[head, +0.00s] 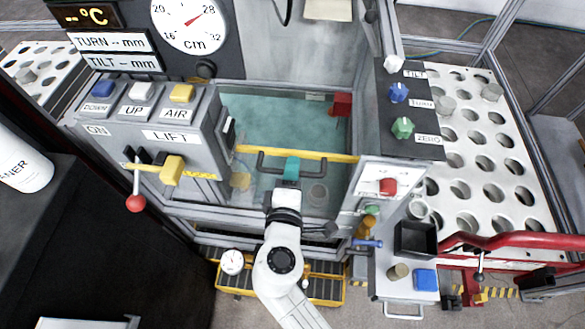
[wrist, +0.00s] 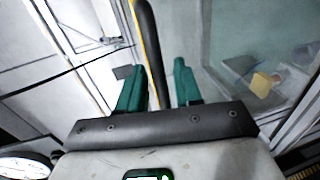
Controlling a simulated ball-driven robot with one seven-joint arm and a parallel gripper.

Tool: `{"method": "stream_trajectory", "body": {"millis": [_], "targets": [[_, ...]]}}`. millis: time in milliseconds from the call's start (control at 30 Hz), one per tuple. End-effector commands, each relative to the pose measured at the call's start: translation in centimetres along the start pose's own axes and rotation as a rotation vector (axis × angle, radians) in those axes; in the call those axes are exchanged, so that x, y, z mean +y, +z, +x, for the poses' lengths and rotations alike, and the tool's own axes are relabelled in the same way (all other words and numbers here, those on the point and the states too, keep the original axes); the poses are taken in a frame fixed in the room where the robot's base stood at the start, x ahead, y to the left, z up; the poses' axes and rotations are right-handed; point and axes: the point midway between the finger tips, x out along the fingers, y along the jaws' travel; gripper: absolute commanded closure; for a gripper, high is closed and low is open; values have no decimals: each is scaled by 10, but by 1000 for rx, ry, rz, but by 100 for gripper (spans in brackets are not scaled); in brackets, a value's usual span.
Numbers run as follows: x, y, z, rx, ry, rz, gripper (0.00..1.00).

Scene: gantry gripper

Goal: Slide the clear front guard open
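The clear front guard (head: 255,185) is a see-through panel with a yellow strip along its top, across the front of the machine's teal-floored chamber. A dark bar handle (head: 268,168) is fixed on it and also shows in the wrist view (wrist: 149,45). My gripper (head: 291,168) is at the middle of this handle in the head view. In the wrist view its two teal fingers (wrist: 158,85) stand apart on either side of the handle, with visible gaps. The gripper is open; I see no firm contact. The guard looks closed across the front, though its edges are partly hidden.
A grey LIFT control box (head: 160,125) with a red-knobbed lever (head: 136,203) stands left of the guard. A panel with a red knob (head: 388,186) is at the right. A red rail (head: 510,240) and a small black bin (head: 415,240) lie farther right.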

Motion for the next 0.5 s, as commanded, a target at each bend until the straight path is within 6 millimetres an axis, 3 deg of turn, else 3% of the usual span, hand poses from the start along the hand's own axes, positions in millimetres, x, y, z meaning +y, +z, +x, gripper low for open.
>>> {"method": "stream_trajectory", "body": {"millis": [333, 500], "targets": [[0, 0, 4, 0, 0, 1, 66], [0, 0, 4, 0, 0, 1, 81]]}}
